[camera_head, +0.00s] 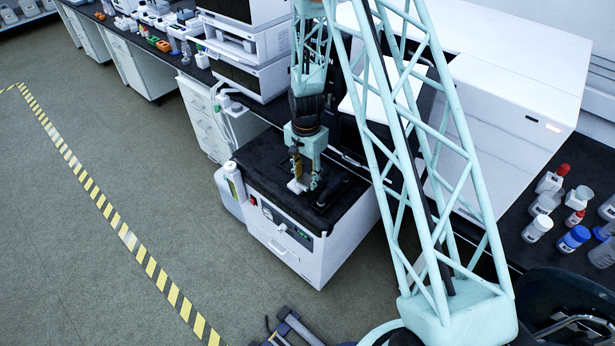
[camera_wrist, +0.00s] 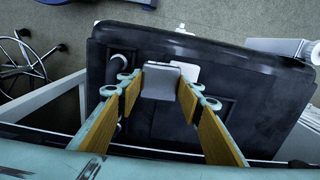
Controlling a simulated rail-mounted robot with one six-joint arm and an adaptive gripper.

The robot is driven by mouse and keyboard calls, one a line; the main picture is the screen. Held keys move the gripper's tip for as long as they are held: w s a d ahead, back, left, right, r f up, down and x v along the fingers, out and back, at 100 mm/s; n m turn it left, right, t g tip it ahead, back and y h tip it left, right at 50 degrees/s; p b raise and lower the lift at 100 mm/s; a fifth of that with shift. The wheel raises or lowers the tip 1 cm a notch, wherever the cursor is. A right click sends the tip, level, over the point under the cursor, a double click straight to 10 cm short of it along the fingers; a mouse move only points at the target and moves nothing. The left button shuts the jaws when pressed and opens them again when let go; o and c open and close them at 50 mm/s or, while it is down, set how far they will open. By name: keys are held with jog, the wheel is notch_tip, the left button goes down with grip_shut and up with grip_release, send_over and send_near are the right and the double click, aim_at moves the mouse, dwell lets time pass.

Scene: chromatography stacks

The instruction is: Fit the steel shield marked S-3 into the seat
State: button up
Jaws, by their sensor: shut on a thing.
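My gripper (camera_head: 304,180) points down over the black top (camera_head: 258,160) of a white cabinet unit. In the wrist view its two yellow-padded fingers (camera_wrist: 160,84) are shut on a small grey metal piece, likely the steel shield (camera_wrist: 161,82). Its S-3 mark cannot be read. A white patch (camera_wrist: 188,72) shows just beyond and to the right of the shield. I cannot tell whether the shield touches the black top. No seat can be clearly made out; the fingers hide part of the surface around the shield.
Stacked white instruments (camera_head: 245,45) stand behind on the left, and a large white box (camera_head: 520,90) on the right. A white bottle (camera_head: 232,182) is beside the cabinet. Several capped bottles (camera_head: 573,238) stand at far right. The floor at left is clear.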

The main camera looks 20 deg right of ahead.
aim_at(305, 182)
jog(key=r+n, duration=0.1)
jog(key=n, duration=0.1)
jog(key=r+n+b, duration=0.1)
jog(key=n, duration=0.1)
jog(key=r+n+b, duration=0.1)
jog(key=shift+s+a+r+n, duration=0.25)
jog(key=shift+s+a+n, duration=0.1)
jog(key=shift+s+n, duration=0.05)
jog(key=r+n, duration=0.1)
jog(key=s+r+n+b, duration=0.1)
jog(key=n, duration=0.1)
jog(key=r+n+b, duration=0.1)
jog(key=n, duration=0.1)
jog(key=shift+s+a+r, duration=0.15)
jog(key=shift+a, duration=0.2)
jog(key=shift+w, duration=0.2)
